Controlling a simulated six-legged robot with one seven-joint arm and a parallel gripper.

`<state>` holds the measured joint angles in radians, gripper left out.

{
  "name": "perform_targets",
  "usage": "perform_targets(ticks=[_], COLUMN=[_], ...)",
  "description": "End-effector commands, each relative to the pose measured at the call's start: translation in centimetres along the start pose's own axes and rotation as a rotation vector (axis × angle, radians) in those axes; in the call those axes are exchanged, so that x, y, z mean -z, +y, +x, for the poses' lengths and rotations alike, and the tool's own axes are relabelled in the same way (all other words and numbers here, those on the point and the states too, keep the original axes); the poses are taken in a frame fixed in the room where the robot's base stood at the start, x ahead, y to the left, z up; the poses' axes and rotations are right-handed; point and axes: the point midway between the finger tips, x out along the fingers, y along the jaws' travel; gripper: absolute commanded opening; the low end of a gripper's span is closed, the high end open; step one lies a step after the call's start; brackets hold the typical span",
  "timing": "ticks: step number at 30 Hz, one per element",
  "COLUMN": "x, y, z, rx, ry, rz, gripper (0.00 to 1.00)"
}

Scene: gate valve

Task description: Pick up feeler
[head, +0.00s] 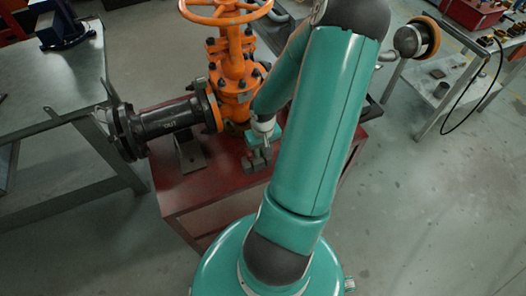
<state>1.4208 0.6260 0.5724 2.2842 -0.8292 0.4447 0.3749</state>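I cannot make out a feeler with certainty in the head view. It may be hidden behind my arm or too small to tell. My gripper (257,160) is at the end of my teal arm, low over the red table (205,188), in front of the orange gate valve (236,85). Its dark fingers are small and partly merge with the shadow, so I cannot tell whether they are open or hold anything. A black flanged pipe (168,124) runs left from the valve, above a grey support (188,152).
A grey metal table (45,125) stands at the left. A bench (433,98) at the right carries small dark parts. A round orange-rimmed object (417,40) is at the upper right. A red box (472,12) lies at the back. The floor at lower right is clear.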

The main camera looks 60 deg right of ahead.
Motion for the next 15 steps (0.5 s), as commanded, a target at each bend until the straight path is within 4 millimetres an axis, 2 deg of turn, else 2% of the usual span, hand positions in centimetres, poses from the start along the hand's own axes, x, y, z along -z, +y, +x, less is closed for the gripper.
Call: perform_targets(ticks=[1, 5, 15], x=[0.01, 0.01, 0.03], y=[0.0, 0.0, 0.02], z=[-0.02, -0.03, -0.19], rx=[0.0, 0.0, -0.001], ry=[0.0, 0.0, 0.001], rz=[0.0, 0.0, -0.001], gripper=[0.27, 0.01, 0.0])
